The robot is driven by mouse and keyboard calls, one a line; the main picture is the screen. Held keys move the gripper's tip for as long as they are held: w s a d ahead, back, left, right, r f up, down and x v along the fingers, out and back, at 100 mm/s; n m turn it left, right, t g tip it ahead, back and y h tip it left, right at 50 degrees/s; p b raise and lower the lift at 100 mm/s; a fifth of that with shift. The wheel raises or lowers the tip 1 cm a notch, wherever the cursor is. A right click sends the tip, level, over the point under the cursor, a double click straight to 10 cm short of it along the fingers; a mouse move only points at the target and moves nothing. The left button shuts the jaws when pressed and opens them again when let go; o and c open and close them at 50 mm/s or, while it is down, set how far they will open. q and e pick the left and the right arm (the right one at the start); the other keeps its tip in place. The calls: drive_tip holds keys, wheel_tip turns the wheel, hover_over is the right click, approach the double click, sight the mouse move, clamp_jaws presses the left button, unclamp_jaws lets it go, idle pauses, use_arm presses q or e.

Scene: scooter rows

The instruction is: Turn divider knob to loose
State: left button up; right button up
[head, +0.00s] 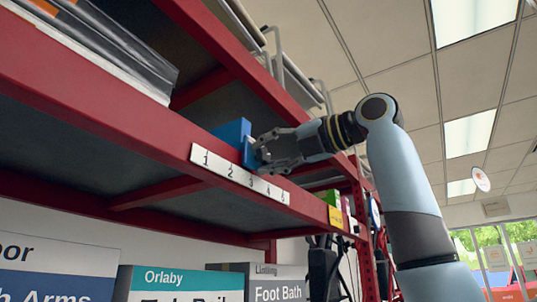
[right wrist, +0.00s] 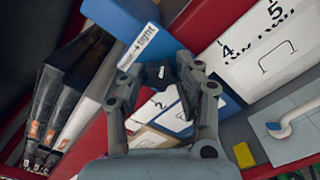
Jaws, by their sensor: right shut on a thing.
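A blue divider (head: 231,131) stands on a red shelf (head: 100,103), behind a white strip numbered 1 to 5 (head: 240,175). In the right wrist view the blue divider (right wrist: 120,18) carries a white label (right wrist: 138,46) with small print that I cannot read surely. My right gripper (head: 262,150) is at the divider's front end. In the right wrist view its two fingers (right wrist: 155,78) are on either side of a small dark knob (right wrist: 157,73), shut on it. The fingers partly hide the knob, and I cannot read its setting. My left gripper is not in view.
Dark and white binders (head: 100,40) stand on the shelf at upper left. Labelled boxes, among them a teal one (head: 180,283), stand below. The red shelf beam runs close under my right gripper. The shelf left of the divider looks bare.

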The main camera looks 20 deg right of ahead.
drive_tip(key=shift+f, duration=0.15)
idle(0.3)
drive_tip(key=o, duration=1.2)
drive_tip(key=shift+c, duration=0.2)
drive_tip(key=shift+d, duration=0.1)
drive_tip(key=v, duration=1.2)
drive_tip(key=shift+w, duration=0.1)
